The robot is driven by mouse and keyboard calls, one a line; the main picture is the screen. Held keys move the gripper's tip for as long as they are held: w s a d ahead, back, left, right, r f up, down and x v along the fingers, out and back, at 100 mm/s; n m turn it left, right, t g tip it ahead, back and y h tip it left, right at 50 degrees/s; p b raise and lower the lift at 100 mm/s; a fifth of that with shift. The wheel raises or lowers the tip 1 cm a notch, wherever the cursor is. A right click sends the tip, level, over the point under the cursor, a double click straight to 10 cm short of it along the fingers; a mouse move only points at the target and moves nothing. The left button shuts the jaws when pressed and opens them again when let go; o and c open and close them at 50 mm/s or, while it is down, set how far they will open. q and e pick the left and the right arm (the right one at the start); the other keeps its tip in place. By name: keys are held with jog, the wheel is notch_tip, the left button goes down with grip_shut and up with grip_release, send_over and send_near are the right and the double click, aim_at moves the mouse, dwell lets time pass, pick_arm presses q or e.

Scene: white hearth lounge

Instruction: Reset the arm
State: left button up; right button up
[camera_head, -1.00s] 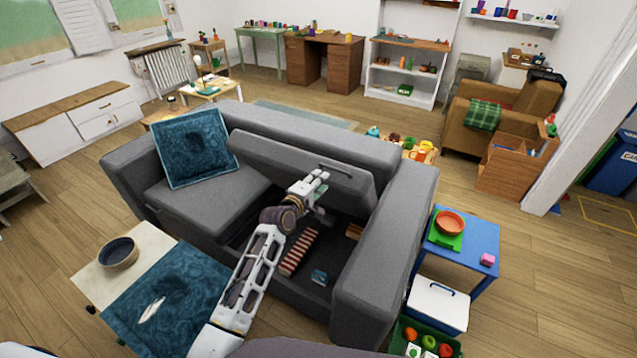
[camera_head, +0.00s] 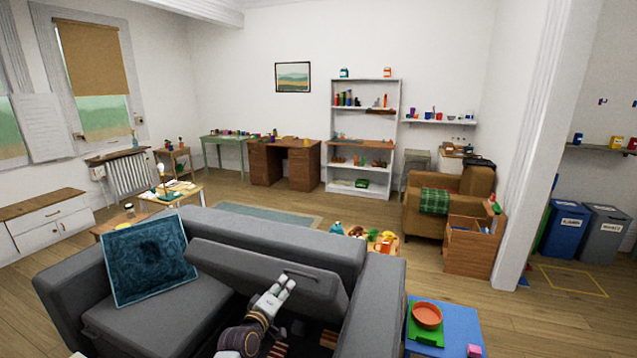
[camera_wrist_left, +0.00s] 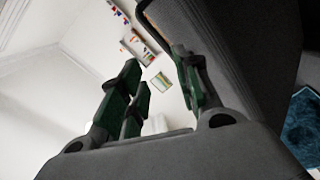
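My left gripper (camera_head: 274,297) is above the open storage seat of the grey sofa (camera_head: 370,310), in front of the raised seat lid (camera_head: 262,272), close to the lid's dark handle (camera_head: 299,276). I cannot tell whether it touches the lid. In the left wrist view its dark green fingers (camera_wrist_left: 160,82) are spread apart, with nothing held between them. A grey upholstered panel (camera_wrist_left: 225,60) lies behind and beside the right-hand finger. My left forearm is cut off by the bottom edge of the head view. My right gripper is in no view.
A teal cushion (camera_head: 148,258) leans on the sofa's left part. A blue table (camera_head: 452,328) with a green tray and an orange bowl (camera_head: 427,315) stands right of the sofa. Toys (camera_head: 375,240) lie behind it. Open floor (camera_head: 540,318) is at the right.

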pick_arm(q)
notch_tip(320, 180, down, 21)
jog(key=s+a+m+g+y, duration=0.2)
jog(key=a+m+g, duration=0.1)
jog(key=m, duration=0.5)
jog(key=s+a+f+m+g+y, duration=0.1)
jog(key=s+a+f+g, duration=0.1)
jog(key=s+f, duration=0.7)
jog(key=s+a+f+m+g+y, duration=0.15)
jog(key=s+f, duration=0.45)
jog(key=f, duration=0.7)
jog(key=s+a+f+m+g, duration=0.1)
jog(key=s+a+f+g, duration=0.15)
jog(key=s+f, duration=0.65)
jog(key=s+a+f+g, duration=0.25)
jog(key=s+f, duration=0.35)
jog(key=s, duration=0.7)
jog(key=s+a+f+g, duration=0.1)
jog(key=s+f, duration=0.1)
jog(key=s, duration=1)
jog(key=s+a+f+g, duration=0.2)
jog(key=s, duration=1)
jog(key=shift+s+a+f, duration=0.2)
jog(key=shift+s+a, duration=0.05)
